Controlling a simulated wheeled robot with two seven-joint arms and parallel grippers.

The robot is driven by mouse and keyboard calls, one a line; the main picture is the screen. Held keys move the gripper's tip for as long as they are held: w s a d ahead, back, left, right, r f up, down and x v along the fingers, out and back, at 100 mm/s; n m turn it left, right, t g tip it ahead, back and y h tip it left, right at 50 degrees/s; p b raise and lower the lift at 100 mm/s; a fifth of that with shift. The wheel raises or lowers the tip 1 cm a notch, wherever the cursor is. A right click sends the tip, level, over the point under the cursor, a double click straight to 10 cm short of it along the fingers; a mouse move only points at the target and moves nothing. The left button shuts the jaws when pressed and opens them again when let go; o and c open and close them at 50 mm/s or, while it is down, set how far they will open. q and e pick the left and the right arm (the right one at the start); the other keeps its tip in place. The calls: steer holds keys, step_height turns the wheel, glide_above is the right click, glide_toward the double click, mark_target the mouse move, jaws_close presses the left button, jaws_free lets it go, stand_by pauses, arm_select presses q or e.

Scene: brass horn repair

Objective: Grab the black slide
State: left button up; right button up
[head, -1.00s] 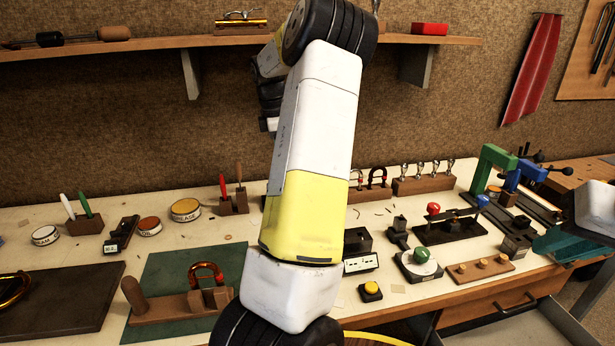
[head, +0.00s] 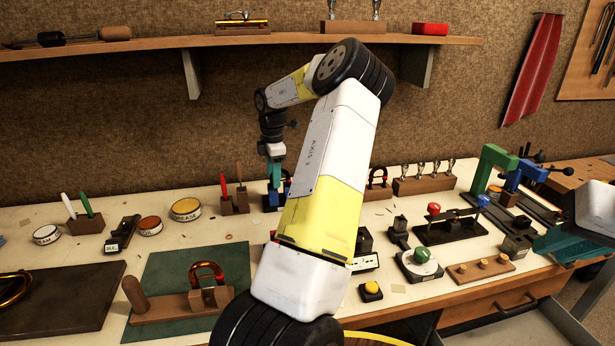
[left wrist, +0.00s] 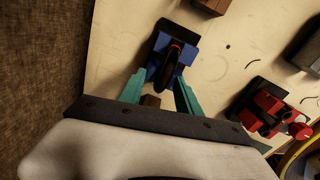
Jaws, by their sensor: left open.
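The black slide (left wrist: 165,72) is a dark curved piece with a small red-orange end, standing in a blue holder (left wrist: 183,45) in the left wrist view. The holder also shows at the back of the bench in the head view (head: 286,188); the slide is hard to make out there. My left gripper (left wrist: 160,86) is open, its teal fingers on either side of the slide's near part. Whether they touch it cannot be told. In the head view the left gripper (head: 274,184) points down over the holder. My right gripper (head: 570,246) is at the right edge, its jaws unclear.
A red holder (left wrist: 265,107) stands to the right in the wrist view. A wooden rack of mouthpieces (head: 424,185) stands to the right. A shelf (head: 160,43) hangs above.

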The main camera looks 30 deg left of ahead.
arm_select(q)
jaws_close()
stand_by(1.4)
